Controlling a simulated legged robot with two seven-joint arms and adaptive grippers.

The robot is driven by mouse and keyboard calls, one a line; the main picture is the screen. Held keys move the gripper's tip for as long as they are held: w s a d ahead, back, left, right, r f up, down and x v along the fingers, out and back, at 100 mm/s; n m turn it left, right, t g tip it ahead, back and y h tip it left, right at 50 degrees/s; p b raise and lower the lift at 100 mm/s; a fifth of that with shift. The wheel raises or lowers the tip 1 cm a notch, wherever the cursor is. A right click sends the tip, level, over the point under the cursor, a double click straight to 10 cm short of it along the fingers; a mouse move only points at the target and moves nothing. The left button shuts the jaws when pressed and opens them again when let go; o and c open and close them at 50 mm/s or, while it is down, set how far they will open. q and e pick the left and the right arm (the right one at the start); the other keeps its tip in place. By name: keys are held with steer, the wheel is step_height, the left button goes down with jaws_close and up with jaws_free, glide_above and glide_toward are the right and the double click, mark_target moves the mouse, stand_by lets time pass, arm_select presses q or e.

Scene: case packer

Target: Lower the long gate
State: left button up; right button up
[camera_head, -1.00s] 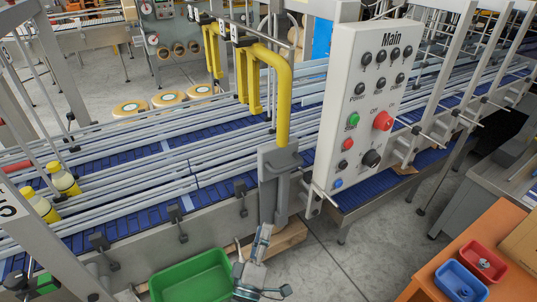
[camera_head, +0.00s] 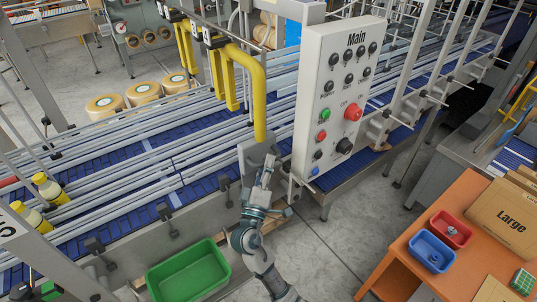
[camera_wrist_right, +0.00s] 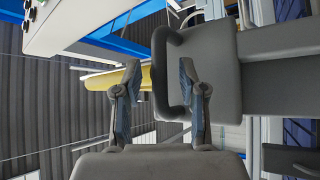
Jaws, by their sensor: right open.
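The long gate (camera_head: 259,95) is a thick yellow bent bar that hangs down beside the control panel over the conveyor. Its yellow also shows behind the fingers in the wrist view (camera_wrist_right: 110,78). Below it is a grey plate (camera_head: 248,152) with a dark grey loop handle, clear in the wrist view (camera_wrist_right: 161,75). My right gripper (camera_head: 267,168) is at this plate, partly covering it. In the wrist view my right gripper (camera_wrist_right: 158,72) is open, with the handle's bar between its fingers; contact cannot be told. My left gripper is not in view.
The white "Main" control panel (camera_head: 336,95), with knobs and buttons, stands close on the right. Shorter yellow gates (camera_head: 187,52) hang behind. Yellow bottles (camera_head: 50,190) stand on the conveyor at left. A green bin (camera_head: 190,272) sits below. An orange table (camera_head: 465,215) is at right.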

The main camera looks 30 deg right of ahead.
steer(key=shift+w+d+r, duration=0.3)
steer(key=shift+w+d, duration=0.1)
steer(key=shift+w, duration=0.05)
steer(key=shift+w+d+f, duration=0.1)
steer(key=shift+d+f, duration=0.05)
steer(key=shift+d, duration=0.7)
steer(key=c, duration=0.6)
jaws_close()
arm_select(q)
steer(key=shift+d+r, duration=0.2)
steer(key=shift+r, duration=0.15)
arm_select(e)
steer(key=shift+a, duration=0.3)
